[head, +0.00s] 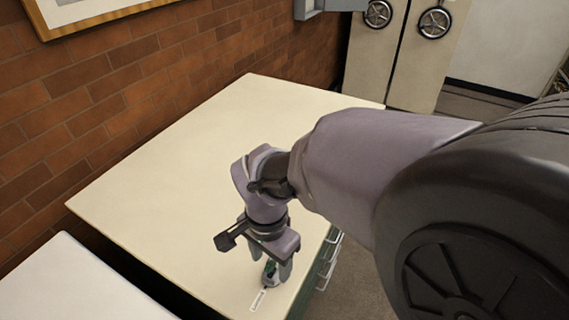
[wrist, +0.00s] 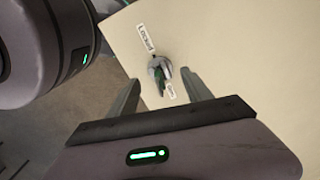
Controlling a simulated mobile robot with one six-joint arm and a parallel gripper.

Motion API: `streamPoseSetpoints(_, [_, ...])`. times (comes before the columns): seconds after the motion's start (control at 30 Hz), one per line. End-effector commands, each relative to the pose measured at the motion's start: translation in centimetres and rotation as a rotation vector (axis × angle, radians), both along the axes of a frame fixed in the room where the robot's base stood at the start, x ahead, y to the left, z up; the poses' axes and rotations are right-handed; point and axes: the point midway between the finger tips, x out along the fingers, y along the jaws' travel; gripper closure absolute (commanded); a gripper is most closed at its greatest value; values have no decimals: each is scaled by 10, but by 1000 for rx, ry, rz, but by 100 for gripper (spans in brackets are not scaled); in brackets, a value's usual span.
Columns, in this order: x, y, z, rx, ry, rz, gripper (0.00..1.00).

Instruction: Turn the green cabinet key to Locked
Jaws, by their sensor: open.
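The green key (wrist: 160,82) sits in a round grey lock (wrist: 157,64) on the pale cabinet top. In the wrist view its green part runs down from the lock, near a small white label (wrist: 171,90) that is too small to read surely. The "Locked" label (wrist: 146,40) is on the other side of the lock. My gripper (wrist: 160,76) is open, with one finger on each side of the key and a visible gap to each. In the head view my gripper (head: 277,278) points down over the lock, which its fingers partly hide.
The cream cabinet top (head: 190,190) is otherwise bare, with a brick wall (head: 100,90) along its left. Drawer handles (head: 329,275) stick out from the green front on the right. A white surface (head: 75,285) stands at the lower left, across a dark gap.

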Motion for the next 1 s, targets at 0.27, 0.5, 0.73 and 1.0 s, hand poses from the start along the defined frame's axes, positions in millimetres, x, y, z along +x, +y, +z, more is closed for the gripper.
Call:
streamPoseSetpoints(0.27, [0,0,0,0,0,0,42])
streamPoseSetpoints(0.5, [0,0,1,0,0,0,42])
streamPoseSetpoints(0.73, [0,0,21,1,-1,0,42])
streamPoseSetpoints(1.0, [0,0,48,1,-1,0,42])
